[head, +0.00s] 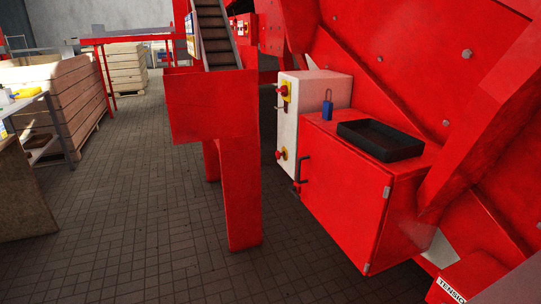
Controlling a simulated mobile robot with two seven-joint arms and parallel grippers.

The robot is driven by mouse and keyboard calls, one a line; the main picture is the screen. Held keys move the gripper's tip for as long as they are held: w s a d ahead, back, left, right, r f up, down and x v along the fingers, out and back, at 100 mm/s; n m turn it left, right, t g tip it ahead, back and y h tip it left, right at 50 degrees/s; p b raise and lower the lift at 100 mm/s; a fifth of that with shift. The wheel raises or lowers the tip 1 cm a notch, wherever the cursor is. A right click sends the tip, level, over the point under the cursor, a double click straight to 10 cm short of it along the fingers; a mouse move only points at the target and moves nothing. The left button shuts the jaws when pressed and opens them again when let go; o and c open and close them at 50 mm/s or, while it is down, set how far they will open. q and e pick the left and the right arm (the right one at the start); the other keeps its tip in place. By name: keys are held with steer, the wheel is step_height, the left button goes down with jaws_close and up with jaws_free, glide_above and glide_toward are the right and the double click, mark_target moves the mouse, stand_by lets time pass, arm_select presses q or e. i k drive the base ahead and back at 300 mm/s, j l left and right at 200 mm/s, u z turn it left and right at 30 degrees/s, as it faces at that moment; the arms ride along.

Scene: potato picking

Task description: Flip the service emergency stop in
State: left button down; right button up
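In the head view a white control box (313,88) is mounted on the red machine, right of the middle. On its narrow left face sits a red button on a yellow plate (284,91) near the top. A second red and yellow control (282,154) sits lower on the same face. No label is readable, so I cannot tell which one is the service emergency stop. Neither of my grippers is in view.
A red cabinet (340,190) with a dark handle juts out beside the box. On it are a black tray (380,138) and a blue padlock (327,108). A red post (233,195) under the conveyor stands to the left. The tiled floor (140,210) is clear left of the post.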

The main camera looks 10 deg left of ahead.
mark_target(278, 154)
steer(key=i+j, duration=0.25)
steer(key=i, duration=0.25)
steer(key=i+j+z, duration=0.1)
steer(key=i, duration=0.4)
steer(key=i+j, duration=0.65)
steer(key=i, duration=0.3)
steer(key=i+j+z, duration=0.1)
steer(key=i+j, duration=0.2)
steer(key=i, duration=0.2)
